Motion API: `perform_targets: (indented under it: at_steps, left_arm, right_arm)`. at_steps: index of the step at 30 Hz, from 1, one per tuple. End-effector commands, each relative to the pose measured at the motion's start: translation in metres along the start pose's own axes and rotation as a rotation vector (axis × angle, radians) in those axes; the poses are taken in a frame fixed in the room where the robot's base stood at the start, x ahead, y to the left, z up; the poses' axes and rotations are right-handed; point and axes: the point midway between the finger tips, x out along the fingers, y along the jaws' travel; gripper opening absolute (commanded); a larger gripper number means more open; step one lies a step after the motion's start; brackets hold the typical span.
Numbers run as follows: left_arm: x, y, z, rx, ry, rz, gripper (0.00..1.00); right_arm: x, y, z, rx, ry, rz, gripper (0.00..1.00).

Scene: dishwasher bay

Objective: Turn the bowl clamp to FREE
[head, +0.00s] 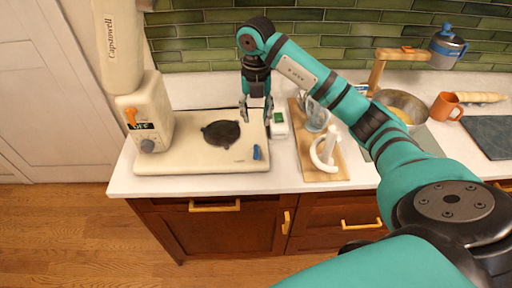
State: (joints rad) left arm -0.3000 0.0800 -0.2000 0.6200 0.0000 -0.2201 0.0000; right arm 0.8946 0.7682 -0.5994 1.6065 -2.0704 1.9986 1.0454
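The cream stand mixer has a flat base (186,152) on the white counter, with a dark round bowl seat (221,133) on it and no bowl there. A small blue lever (256,152), which looks like the bowl clamp, stands near the base's front right edge; its lettering is too small to read. My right gripper (256,113) points down over the back right of the base, behind the blue lever and apart from it. Its fingers are spread with nothing between them. My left gripper is not in view.
The mixer column (146,117) carries an orange lever (131,117) and a dark knob (148,145). Right of the base are a small green-marked box (279,119) and a wooden board (324,172) with white and wire attachments. A metal bowl (412,104) and orange mug (445,106) stand farther right.

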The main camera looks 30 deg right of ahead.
Motion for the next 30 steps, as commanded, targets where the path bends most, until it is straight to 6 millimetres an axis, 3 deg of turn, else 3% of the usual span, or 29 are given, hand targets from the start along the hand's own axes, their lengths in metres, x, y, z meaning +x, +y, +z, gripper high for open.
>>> perform_targets:
  at_steps: [1, 16, 22, 30]
  left_arm:
    - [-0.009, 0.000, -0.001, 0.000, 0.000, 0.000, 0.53]
    - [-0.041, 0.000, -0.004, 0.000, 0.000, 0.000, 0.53]
    - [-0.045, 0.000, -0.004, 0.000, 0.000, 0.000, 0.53]
    - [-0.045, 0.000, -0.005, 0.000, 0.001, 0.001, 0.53]
  right_arm:
    - [0.009, -0.001, -0.001, 0.000, 0.006, -0.005, 0.38]
    - [0.113, 0.000, -0.002, -0.003, 0.005, -0.002, 0.38]
    - [0.134, 0.000, -0.001, -0.003, 0.002, -0.001, 0.38]
    - [0.138, 0.000, -0.001, -0.004, 0.000, 0.001, 0.38]
